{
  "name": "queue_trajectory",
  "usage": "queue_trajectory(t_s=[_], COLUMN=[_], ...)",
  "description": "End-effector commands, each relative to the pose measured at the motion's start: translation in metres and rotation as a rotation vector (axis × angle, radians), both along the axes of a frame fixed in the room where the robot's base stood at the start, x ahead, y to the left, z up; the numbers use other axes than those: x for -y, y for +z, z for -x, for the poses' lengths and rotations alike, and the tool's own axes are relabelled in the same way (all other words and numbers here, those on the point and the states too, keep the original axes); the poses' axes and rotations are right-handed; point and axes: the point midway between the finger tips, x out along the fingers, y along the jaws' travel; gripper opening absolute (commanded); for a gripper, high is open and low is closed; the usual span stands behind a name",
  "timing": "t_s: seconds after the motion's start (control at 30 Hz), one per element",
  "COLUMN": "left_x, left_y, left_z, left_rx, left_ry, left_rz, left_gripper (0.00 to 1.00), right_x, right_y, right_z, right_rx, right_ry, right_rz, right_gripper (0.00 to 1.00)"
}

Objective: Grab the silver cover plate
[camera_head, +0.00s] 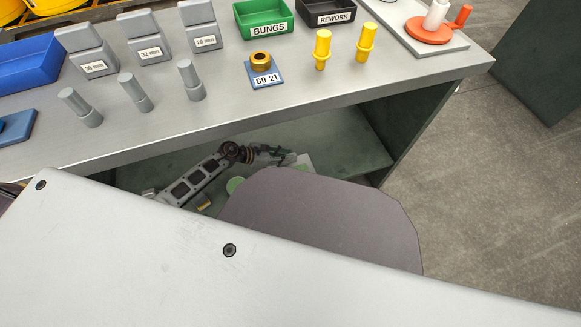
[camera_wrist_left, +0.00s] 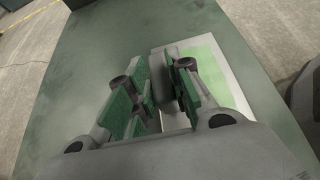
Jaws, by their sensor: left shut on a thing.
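My left gripper (camera_head: 278,154) reaches in under the bench top, low over the green-grey lower shelf. In the left wrist view its green-padded fingers (camera_wrist_left: 163,88) are closed around a thin grey piece, which I take to be the silver cover plate (camera_wrist_left: 170,56). Only a small part of it shows between and beyond the pads; the rest is hidden by the fingers. Just beyond lies a pale mat with a green face (camera_wrist_left: 208,68) on the shelf. In the head view the plate cannot be made out clearly. My right gripper is not in view.
The bench top (camera_head: 225,112) overhangs the shelf (camera_head: 345,140), and a side panel (camera_head: 415,125) closes its right end. On top stand grey gauge pegs (camera_head: 135,92), yellow plugs (camera_head: 366,42), a GO 21 ring gauge (camera_head: 262,72) and bins (camera_head: 262,18). Floor is open at right.

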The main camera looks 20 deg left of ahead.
Motion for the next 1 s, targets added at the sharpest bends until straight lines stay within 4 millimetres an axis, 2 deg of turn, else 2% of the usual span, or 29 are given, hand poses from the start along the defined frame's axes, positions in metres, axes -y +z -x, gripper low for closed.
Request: queue_trajectory(t_s=[0.67,1.0], left_x=[0.0,0.0], left_y=[0.004,0.023], left_z=[-0.001,-0.001], left_rx=[0.002,0.003], left_ry=[0.0,0.001], left_rz=[0.001,0.0], left_gripper=[0.0,0.0], right_x=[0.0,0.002], right_y=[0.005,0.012], right_z=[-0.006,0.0], right_rx=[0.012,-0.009], right_ry=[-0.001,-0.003], right_rz=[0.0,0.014], right_gripper=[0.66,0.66])
